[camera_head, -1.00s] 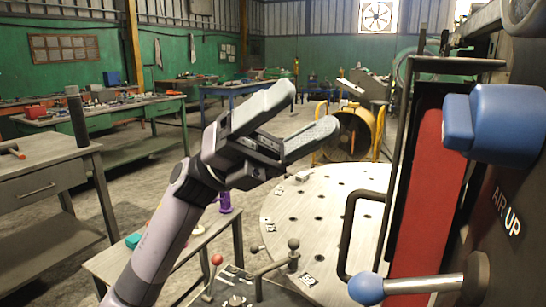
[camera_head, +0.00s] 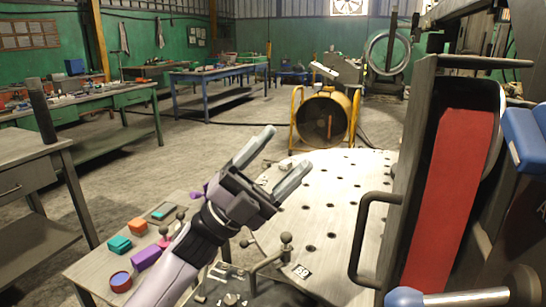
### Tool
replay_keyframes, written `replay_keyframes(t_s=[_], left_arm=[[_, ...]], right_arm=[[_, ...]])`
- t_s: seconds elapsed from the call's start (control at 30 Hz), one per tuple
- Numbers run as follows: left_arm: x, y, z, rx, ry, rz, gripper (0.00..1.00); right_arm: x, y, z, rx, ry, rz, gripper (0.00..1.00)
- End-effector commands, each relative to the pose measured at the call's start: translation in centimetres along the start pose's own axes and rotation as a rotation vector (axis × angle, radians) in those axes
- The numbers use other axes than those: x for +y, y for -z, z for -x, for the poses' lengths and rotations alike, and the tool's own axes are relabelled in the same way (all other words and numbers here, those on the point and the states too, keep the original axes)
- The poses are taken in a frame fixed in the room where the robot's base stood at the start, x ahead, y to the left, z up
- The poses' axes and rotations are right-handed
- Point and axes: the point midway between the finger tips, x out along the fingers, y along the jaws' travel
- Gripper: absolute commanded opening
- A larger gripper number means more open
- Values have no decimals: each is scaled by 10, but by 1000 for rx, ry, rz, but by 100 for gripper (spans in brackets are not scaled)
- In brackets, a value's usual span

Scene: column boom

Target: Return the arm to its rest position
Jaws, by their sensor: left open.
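My left arm comes in from the bottom left, with its left gripper (camera_head: 283,160) pointing up and to the right. The gripper's two fingers are apart with nothing between them. In the picture it lies in front of the left edge of the round perforated table (camera_head: 335,215). My right gripper is not in view.
A red-padded machine (camera_head: 450,200) with a black handle (camera_head: 358,240) stands at right. A yellow fan (camera_head: 323,119) stands behind.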

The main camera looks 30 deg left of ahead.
Motion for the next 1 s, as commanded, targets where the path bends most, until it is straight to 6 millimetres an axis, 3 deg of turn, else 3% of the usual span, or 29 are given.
replay_keyframes(t_s=[0.73,0.87,1.0], left_arm=[[9,-7,8,-55,-7,47,69],[33,-21,32,-195,-29,159,69],[83,-39,88,-474,-79,366,69]], right_arm=[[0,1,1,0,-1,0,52],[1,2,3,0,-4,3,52],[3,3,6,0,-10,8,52]])
